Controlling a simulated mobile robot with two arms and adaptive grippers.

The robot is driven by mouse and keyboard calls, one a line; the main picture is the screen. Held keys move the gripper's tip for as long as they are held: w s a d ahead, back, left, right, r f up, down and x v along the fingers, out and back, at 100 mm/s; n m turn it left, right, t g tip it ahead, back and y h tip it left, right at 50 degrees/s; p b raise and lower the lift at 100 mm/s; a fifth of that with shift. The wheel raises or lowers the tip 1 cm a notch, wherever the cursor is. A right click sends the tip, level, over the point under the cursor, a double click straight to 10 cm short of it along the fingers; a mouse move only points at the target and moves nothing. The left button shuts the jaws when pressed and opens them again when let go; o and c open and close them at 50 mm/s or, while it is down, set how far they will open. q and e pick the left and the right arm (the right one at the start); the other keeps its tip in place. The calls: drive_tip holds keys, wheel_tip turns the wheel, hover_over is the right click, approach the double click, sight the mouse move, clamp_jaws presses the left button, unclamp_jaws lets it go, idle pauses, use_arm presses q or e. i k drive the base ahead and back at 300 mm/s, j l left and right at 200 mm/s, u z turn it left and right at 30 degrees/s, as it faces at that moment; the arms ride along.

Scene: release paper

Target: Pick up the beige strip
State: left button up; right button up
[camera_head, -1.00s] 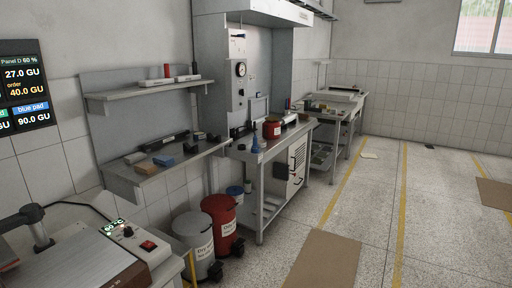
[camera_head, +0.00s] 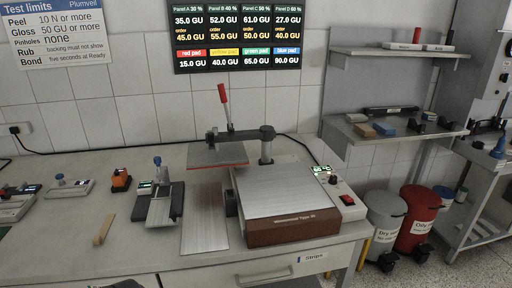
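A small beige strip (camera_head: 104,229) lies on the left part of the grey workbench (camera_head: 60,222), near its front. It lies at a slant, with its upper end toward the right. It is to the left of a small grey instrument (camera_head: 160,204) with a blue knob, and apart from it. Nothing covers the strip. Neither of my grippers shows in the view.
A heat press (camera_head: 285,200) with a red-handled lever stands right of the strip. An orange device (camera_head: 121,180) sits behind the strip. Bins (camera_head: 416,215) stand right of the bench. Bare bench surrounds the strip.

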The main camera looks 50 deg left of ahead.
sight(98, 241)
drive_tip(key=u, duration=2.75)
